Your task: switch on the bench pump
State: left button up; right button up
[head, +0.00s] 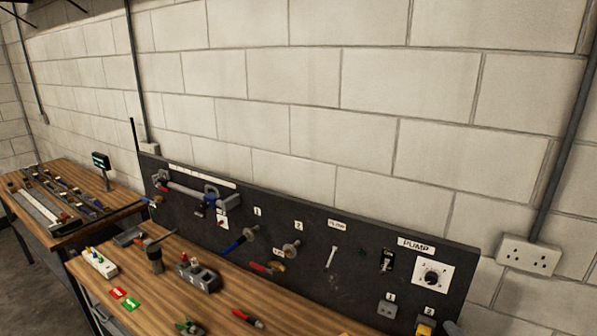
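A black panel (330,262) stands upright along the back of the wooden bench. At its right end is a label reading PUMP (416,245). Below the label is a white plate with a black rotary knob (432,277) and marks around it. Left of the plate is a small black switch (387,261) with a pale lever; its position is too small to tell. Below are a grey socket (387,308) numbered 1 and a yellow part (426,328) by a number 2, cut by the lower edge. Neither of my grippers is in view.
Valves and pipework (205,197) fill the panel's left part. The bench top (215,312) holds a grey block (198,278), a dark cylinder (154,258), a white power strip (99,263) and a red pen-like tool (248,318). A wall socket (528,254) is at right.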

aim_at(382, 272)
jog(key=k, duration=1)
